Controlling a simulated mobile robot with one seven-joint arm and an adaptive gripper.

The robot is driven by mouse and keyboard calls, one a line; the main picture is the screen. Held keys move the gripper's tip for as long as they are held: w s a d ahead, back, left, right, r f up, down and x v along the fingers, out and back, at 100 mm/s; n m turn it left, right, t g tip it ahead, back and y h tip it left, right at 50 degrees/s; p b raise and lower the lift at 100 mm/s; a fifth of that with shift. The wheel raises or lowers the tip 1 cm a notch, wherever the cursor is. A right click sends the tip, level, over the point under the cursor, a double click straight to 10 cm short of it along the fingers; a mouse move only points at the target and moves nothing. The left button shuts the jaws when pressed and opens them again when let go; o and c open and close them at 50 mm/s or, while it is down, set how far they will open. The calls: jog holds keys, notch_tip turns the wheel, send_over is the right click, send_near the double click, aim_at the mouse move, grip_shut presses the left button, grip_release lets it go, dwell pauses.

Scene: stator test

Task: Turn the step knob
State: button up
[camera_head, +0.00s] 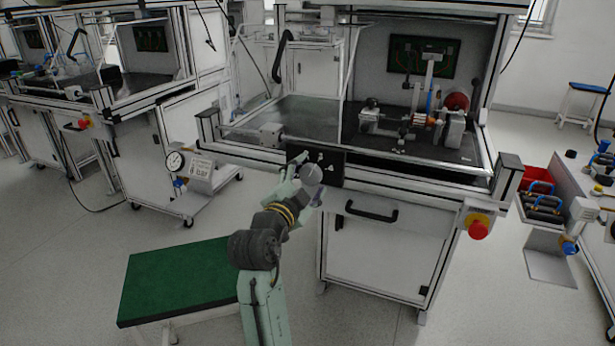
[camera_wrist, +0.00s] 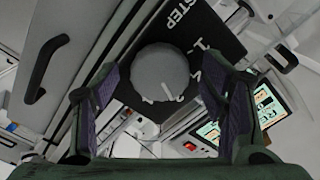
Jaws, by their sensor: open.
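The step knob (camera_wrist: 161,72) is a round grey dial with a white pointer mark. In the wrist view it sits on a black panel (camera_wrist: 197,30) marked "STEP" and with numbers. My gripper (camera_wrist: 162,108) is open, with one finger on each side of the knob in that view. I cannot tell whether the fingers touch it. In the head view my gripper (camera_head: 298,174) is at the black panel (camera_head: 330,165) on the front of the test bench. The wrist of my arm hides most of the knob there.
The test bench (camera_head: 400,180) has a black drawer handle (camera_head: 371,212) and a red stop button (camera_head: 478,229) below the panel. A green-topped stool (camera_head: 180,278) stands at the lower left. A side table with a red bin (camera_head: 538,180) is at the right.

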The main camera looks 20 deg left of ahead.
jog(key=c, duration=1.1)
jog(key=shift+c, duration=0.2)
jog(key=shift+n, duration=0.4)
jog(key=n+p, duration=0.1)
jog(key=n, duration=0.2)
jog(key=shift+n, duration=0.3)
jog(key=n+p, duration=0.2)
jog(key=n, duration=0.2)
jog(key=shift+n, duration=0.3)
jog(key=n+p, duration=0.2)
jog(key=n, duration=0.2)
jog(key=shift+r+n, duration=0.1)
jog(key=shift+n, duration=0.2)
jog(key=shift+n+p, duration=1.4)
jog(key=shift+n, duration=0.8)
